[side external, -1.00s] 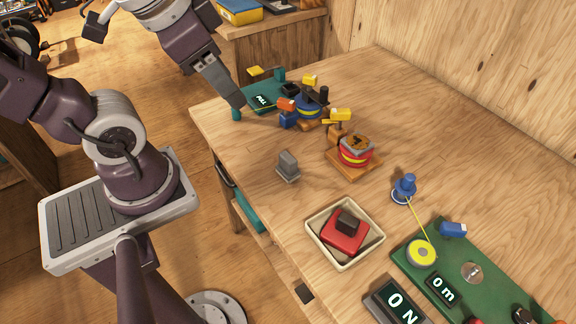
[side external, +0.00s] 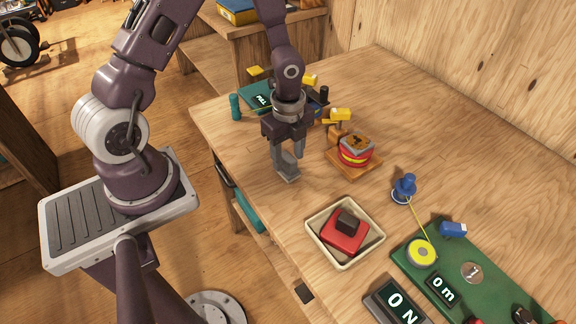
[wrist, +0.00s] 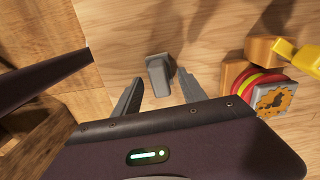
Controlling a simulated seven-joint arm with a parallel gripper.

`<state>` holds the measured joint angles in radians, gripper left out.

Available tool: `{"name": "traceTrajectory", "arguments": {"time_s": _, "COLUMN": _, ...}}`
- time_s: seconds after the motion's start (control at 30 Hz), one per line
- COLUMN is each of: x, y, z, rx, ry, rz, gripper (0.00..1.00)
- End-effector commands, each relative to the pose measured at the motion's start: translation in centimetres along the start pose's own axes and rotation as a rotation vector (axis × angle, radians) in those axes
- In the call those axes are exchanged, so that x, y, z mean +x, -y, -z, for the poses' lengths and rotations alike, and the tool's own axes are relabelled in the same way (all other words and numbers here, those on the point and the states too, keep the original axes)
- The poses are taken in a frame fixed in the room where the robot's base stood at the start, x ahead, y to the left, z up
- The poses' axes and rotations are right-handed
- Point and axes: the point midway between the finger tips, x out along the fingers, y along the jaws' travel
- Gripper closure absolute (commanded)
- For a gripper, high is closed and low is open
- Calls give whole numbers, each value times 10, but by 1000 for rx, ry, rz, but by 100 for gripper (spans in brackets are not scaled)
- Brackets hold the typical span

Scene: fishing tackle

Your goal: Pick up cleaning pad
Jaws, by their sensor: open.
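The cleaning pad appears to be the small grey block with a flat grey base (side external: 289,177), upright on the wooden workbench. In the side view its upper part is mostly hidden by my fingers. My gripper (side external: 287,162) points down at the pad, open and empty. In the wrist view the pad (wrist: 158,72) lies just beyond the gap between my two fingertips (wrist: 160,80), roughly centred. I cannot tell whether a finger touches it.
A cream tray (side external: 316,224) holding a red pad with a dark block stands in front. A red-and-yellow reel (side external: 355,152) on a wooden base is close on the right; it also shows in the wrist view (wrist: 268,90). A green board (side external: 405,262) lies front right.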

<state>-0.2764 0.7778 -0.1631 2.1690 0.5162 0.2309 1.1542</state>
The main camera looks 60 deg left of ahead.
Motion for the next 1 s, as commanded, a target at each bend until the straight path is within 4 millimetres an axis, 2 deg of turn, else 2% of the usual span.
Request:
{"name": "traceTrajectory", "arguments": {"time_s": 0.1, "x": 10, "y": 0, "z": 0, "rx": -1, "ry": 1, "rz": -1, "gripper": 51}}
{"name": "traceTrajectory", "arguments": {"time_s": 0.3, "x": 11, "y": 0, "z": -1, "rx": -2, "ry": 1, "rz": 0, "gripper": 53}}
{"name": "traceTrajectory", "arguments": {"time_s": 0.53, "x": 10, "y": 0, "z": -1, "rx": -3, "ry": 1, "rz": 0, "gripper": 98}}
{"name": "traceTrajectory", "arguments": {"time_s": 0.57, "x": 10, "y": 0, "z": -1, "rx": -3, "ry": 1, "rz": 0, "gripper": 100}}
{"name": "traceTrajectory", "arguments": {"time_s": 0.87, "x": 7, "y": 0, "z": -1, "rx": -4, "ry": 1, "rz": 2, "gripper": 100}}
{"name": "traceTrajectory", "arguments": {"time_s": 1.0, "x": -21, "y": 2, "z": -1, "rx": -5, "ry": 1, "rz": 8, "gripper": 100}}
